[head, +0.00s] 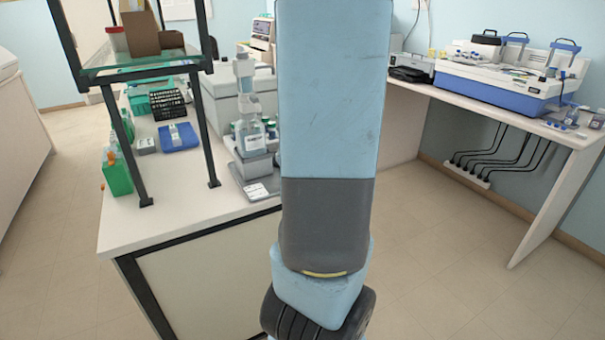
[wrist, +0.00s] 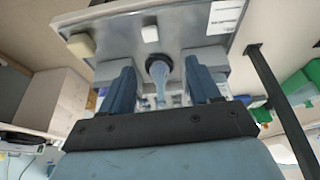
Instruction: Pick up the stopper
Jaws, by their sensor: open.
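In the wrist view my gripper (wrist: 160,64) is open, with one dark blue finger on each side of a pale translucent blue piece (wrist: 160,80). This piece looks like the stopper and lies in line with a dark round ring. Gaps show between it and both fingers, and it is not held. Its lower end is hidden behind the gripper's dark crossbar. In the head view my arm covers the middle, and I cannot make out the gripper or the stopper there.
A white bench (head: 190,222) at left carries a shelf frame (head: 128,150), a blue tray (head: 180,138), a green box (head: 117,175) and a grey stand with bottles (head: 256,164). A right bench holds a blue-and-white machine (head: 500,85). Open floor (head: 440,260) lies between.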

